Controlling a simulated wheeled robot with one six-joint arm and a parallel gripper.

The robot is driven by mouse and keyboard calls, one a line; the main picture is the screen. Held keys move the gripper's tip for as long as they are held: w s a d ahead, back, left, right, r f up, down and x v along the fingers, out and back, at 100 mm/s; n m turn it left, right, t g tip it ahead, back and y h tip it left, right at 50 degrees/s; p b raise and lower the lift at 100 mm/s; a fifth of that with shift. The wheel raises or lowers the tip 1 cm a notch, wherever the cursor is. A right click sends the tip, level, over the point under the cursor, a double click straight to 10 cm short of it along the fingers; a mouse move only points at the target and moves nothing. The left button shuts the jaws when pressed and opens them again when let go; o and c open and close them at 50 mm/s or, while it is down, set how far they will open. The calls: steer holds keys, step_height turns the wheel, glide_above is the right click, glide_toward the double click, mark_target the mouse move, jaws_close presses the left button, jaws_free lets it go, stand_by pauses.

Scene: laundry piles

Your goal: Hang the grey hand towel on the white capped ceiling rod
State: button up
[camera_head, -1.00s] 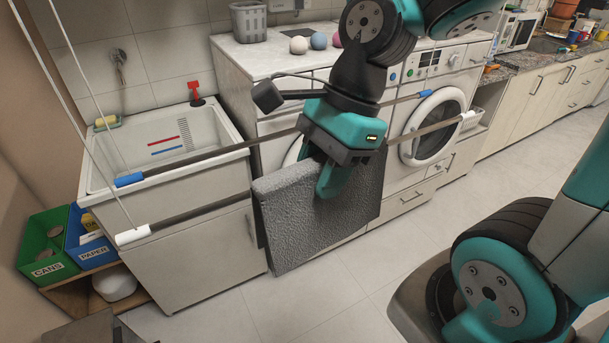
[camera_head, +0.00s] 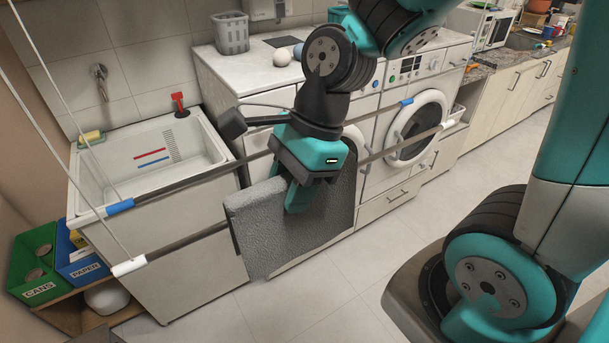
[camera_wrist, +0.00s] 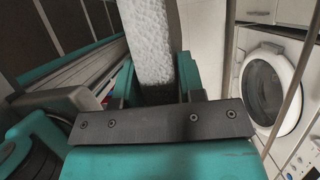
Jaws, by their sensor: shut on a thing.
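The grey hand towel (camera_head: 270,228) hangs folded from my gripper (camera_head: 297,197), in front of the washing machines. My gripper is shut on the towel's top; the wrist view also shows the towel (camera_wrist: 150,40) between the fingers (camera_wrist: 160,85). The white capped ceiling rod (camera_head: 190,242) is the nearer of two dark rods hung on wires, with white caps at both ends (camera_head: 129,265). The towel and gripper cover the middle of this rod. I cannot tell whether the towel touches it or lies over it.
A parallel rod with blue caps (camera_head: 120,207) runs just behind. A white sink (camera_head: 105,190) stands behind the rods at left, washing machines (camera_head: 415,125) at right. Green (camera_head: 33,262) and blue (camera_head: 82,262) bins sit at lower left. The tiled floor is clear in front.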

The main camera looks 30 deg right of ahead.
steer(key=shift+w+r+p, duration=0.2)
steer(key=shift+w+p, duration=1.35)
steer(key=shift+p, duration=1.6)
steer(key=shift+w+b, duration=0.7)
steer(key=shift+w, duration=3.8)
steer(key=shift+f+b, duration=4.2)
steer(key=shift+f, duration=3.1)
steer(key=o, duration=1.1)
steer(key=shift+c, duration=0.2)
